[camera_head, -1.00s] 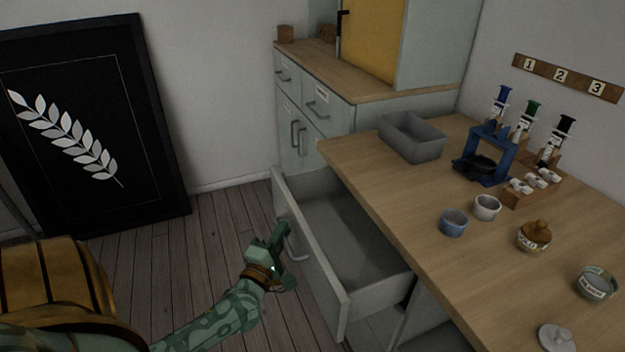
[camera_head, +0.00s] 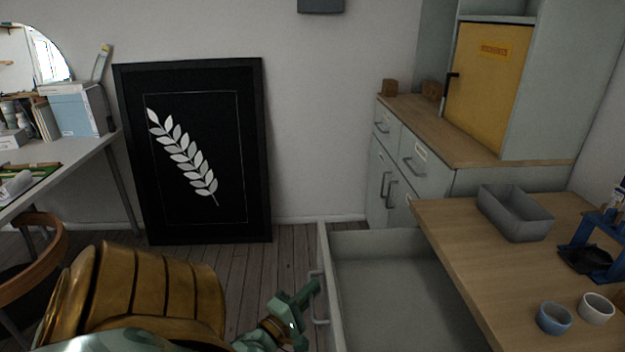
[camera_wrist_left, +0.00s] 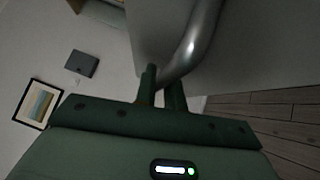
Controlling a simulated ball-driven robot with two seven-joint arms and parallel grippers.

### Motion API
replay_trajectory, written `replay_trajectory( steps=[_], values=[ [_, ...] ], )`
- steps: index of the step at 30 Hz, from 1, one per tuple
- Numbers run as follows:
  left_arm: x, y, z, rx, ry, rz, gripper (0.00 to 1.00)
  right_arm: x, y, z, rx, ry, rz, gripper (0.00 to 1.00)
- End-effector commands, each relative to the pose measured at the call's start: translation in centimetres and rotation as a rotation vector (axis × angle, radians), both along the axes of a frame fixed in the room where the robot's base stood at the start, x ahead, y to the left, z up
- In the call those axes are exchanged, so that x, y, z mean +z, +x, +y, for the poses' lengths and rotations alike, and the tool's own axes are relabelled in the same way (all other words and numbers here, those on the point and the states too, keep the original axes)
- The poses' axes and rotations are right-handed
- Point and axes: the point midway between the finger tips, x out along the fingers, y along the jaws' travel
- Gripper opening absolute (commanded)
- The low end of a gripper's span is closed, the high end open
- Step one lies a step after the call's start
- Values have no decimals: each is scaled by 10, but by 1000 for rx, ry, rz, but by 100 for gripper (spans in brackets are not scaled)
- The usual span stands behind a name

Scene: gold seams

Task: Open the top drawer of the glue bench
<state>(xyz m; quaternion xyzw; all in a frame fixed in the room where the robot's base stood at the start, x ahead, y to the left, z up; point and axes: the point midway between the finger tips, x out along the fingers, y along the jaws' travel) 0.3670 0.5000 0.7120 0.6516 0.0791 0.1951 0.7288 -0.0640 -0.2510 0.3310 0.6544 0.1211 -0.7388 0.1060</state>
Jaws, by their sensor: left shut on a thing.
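The glue bench (camera_head: 465,262) has a wooden top at the right of the head view. Its top drawer (camera_head: 385,246) is pulled well out; its inside looks empty where it shows. My left gripper (camera_head: 312,296) is at the drawer's front, shut on the curved metal handle (camera_head: 319,312). In the left wrist view the handle (camera_wrist_left: 190,45) runs between the two green fingers (camera_wrist_left: 160,88). My right gripper is in neither view.
A grey bin (camera_head: 515,212), a blue cup (camera_head: 553,319) and a white cup (camera_head: 597,308) stand on the bench. A side cabinet (camera_head: 432,182) stands behind it. A black framed leaf picture (camera_head: 195,150) leans on the wall. A desk (camera_head: 60,160) is at left.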

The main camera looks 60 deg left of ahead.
Motion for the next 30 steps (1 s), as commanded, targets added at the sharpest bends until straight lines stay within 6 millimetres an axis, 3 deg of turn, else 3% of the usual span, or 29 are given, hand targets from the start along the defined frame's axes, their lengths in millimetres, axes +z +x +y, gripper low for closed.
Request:
replay_trajectory(
  steps=[1, 3, 4, 13, 17, 30],
  values=[
    [-2, -1, -1, -1, -1, 4, 0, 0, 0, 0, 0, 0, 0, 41],
    [-2, -1, -1, -1, -1, 4, 27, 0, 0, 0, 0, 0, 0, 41],
    [-2, 0, -1, 0, -2, 4, 32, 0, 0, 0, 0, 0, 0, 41],
    [-1, -1, -1, 1, 0, 2, 32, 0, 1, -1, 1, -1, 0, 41],
    [-2, -13, -6, 1, -1, 3, 32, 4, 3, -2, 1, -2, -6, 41],
    [-17, -116, -50, 1, -2, 5, 32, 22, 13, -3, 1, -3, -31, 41]
  ],
)
